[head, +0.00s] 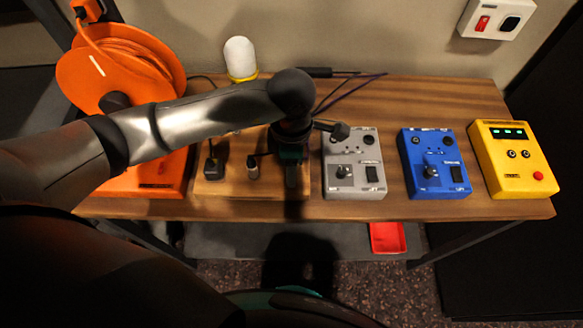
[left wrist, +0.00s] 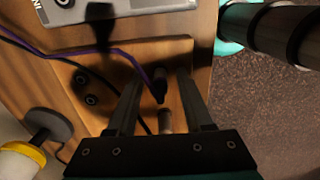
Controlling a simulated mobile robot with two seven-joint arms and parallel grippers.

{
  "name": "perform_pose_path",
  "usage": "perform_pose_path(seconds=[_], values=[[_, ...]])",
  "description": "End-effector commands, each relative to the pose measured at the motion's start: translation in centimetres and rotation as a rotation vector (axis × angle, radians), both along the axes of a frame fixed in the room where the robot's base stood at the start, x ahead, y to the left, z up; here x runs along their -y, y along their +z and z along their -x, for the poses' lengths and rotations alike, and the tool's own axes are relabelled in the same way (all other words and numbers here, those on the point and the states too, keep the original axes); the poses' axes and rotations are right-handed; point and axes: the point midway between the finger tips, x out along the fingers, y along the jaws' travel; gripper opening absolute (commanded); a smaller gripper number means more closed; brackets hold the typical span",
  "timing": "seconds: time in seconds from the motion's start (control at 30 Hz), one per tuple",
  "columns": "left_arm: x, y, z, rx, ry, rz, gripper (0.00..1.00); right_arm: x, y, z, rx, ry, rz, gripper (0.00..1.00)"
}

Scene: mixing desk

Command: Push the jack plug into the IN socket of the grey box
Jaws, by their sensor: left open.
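The grey box (head: 369,190) sits on the wooden desk, right of my left gripper (head: 292,182). Its edge also shows at the top of the left wrist view (left wrist: 150,14), with part of an "IN" label at the left. I cannot make out the IN socket; my arm partly covers that back edge. In the left wrist view my left gripper (left wrist: 160,125) is open over a wooden board. A dark upright piece, seemingly the jack plug (left wrist: 159,88), stands between the fingers where the purple cable ends. I see no contact. The head view hides this piece behind my gripper.
On the board (head: 224,187), a black piece (head: 211,168) and a grey-topped peg (head: 252,169) stand left of my gripper. A blue box (head: 410,182) and yellow box (head: 515,181) lie right. An orange cable reel (head: 95,75) and white lamp (head: 240,56) stand at back left.

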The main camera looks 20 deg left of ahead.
Motion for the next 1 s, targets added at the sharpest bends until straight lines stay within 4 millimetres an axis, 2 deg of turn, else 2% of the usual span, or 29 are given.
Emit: perform_pose_path(seconds=[0.17, 0.6, 1.0], values=[[0.01, 0.0, 0.02, 0.0, 0.0, 0.0, 0.5, 0.0, 0.0, 0.0, 0.0, 0.0, 0.0, 0.5], [-0.01, -0.02, 0.03, -0.001, 0.0, 0.0, 0.01, 0.01, 0.01, 0.01, 0.0, 0.0, 0.0, 0.5], [-0.01, -0.02, 0.03, -0.001, 0.0, -0.001, 0.0, 0.02, 0.0, 0.0, 0.0, 0.0, 0.0, 0.5]])
